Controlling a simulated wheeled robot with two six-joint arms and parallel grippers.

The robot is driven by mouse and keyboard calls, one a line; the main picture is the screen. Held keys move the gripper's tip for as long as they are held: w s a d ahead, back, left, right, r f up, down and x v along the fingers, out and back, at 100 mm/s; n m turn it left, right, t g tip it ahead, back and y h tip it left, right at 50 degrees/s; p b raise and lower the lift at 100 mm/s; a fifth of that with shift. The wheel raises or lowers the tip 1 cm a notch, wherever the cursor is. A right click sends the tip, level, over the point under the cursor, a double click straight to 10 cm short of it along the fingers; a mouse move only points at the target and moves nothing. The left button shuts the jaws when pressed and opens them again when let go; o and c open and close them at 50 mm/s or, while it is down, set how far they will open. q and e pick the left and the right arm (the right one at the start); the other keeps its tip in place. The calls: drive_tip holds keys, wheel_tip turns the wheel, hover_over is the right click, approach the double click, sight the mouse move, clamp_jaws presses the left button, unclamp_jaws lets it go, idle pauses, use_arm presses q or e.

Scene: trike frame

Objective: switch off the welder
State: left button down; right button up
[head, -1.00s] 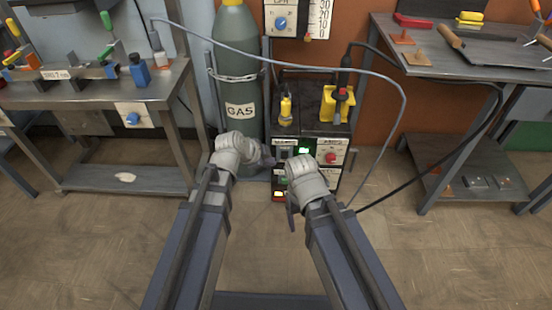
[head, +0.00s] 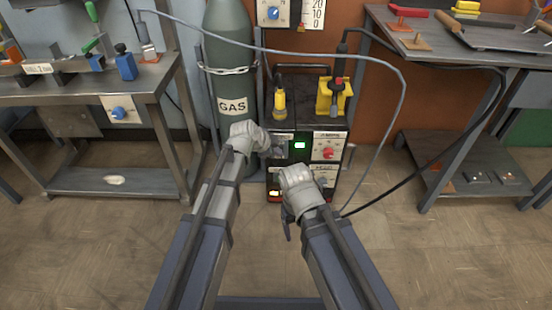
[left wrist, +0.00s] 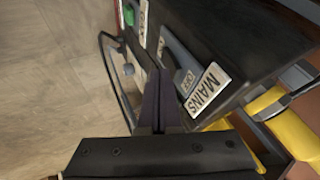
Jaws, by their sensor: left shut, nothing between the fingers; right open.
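The welder (head: 340,132) is a dark box with a front panel, standing on the floor in the middle of the head view. Its green display (head: 300,145) is lit, with a red knob (head: 328,153) to the right. My left gripper (head: 277,150) is at the panel's upper left. In the left wrist view its shut, empty fingers (left wrist: 161,78) point at the panel beside the MAINS label (left wrist: 207,90) and a smaller OFF label (left wrist: 183,80). The fingers partly cover the switch area; its position and any contact are unclear. My right gripper (head: 288,217) is open, low before the welder.
A green GAS cylinder (head: 232,80), chained, stands close left of the welder. A yellow holder (head: 333,97) and a yellow-black tool (head: 279,102) sit on top. Metal benches stand left (head: 60,92) and right (head: 385,40). A grey hose and black cable loop at the right.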

use_arm(q)
drive_tip(key=shift+w, duration=0.1)
drive_tip(key=shift+w+r+g+p, duration=0.1)
drive_tip(key=shift+w+g+p, duration=0.25)
drive_tip(key=shift+p, duration=0.1)
drive_tip(key=shift+r, duration=0.1)
drive_tip(key=shift+r+p, duration=0.7)
drive_tip(key=shift+p, duration=0.1)
drive_tip(key=shift+s, duration=0.1)
